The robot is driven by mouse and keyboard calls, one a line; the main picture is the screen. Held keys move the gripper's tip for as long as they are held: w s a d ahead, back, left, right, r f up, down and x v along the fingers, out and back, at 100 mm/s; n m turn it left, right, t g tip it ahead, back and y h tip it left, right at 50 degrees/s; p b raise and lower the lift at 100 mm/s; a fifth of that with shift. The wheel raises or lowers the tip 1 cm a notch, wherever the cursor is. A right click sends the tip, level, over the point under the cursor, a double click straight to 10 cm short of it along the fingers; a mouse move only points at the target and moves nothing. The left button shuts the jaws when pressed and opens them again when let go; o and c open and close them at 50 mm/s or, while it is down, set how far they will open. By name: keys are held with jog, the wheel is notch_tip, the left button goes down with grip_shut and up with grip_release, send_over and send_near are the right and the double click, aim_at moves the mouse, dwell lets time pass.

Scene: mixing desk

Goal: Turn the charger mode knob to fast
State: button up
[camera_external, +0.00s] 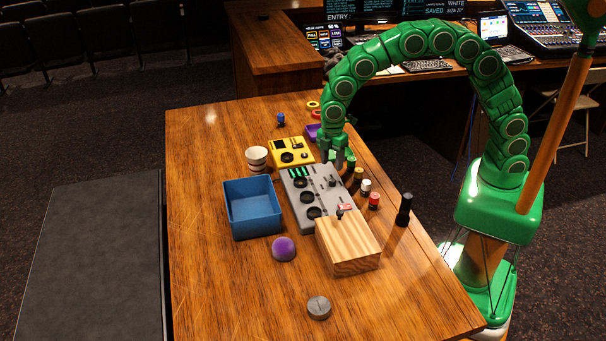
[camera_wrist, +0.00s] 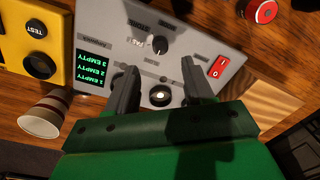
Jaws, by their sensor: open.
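The grey charger (camera_external: 296,181) lies on the wooden desk, and its panel fills much of the wrist view (camera_wrist: 95,28). Its small black mode knob (camera_wrist: 160,45) is near the panel's upper middle, beside a FAST label and a further label. I cannot tell for certain which label the knob points to. My gripper (camera_external: 344,164) is above the charger's far right part. In the wrist view its two fingers (camera_wrist: 158,66) are apart and empty, with the knob just beyond their tips. A round black socket (camera_wrist: 160,96) shows between the fingers.
A red switch (camera_wrist: 219,67) sits right of the knob. A yellow tester (camera_external: 291,146), striped cup (camera_external: 257,155), blue bin (camera_external: 254,228) and wooden block (camera_external: 345,250) surround the charger. Several small cylinders stand to its right, including a red one (camera_external: 374,201). The near desk is mostly clear.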

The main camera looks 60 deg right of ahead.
aim_at(332, 180)
jog(key=f, duration=0.7)
jog(key=shift+s+f, duration=0.2)
grip_shut()
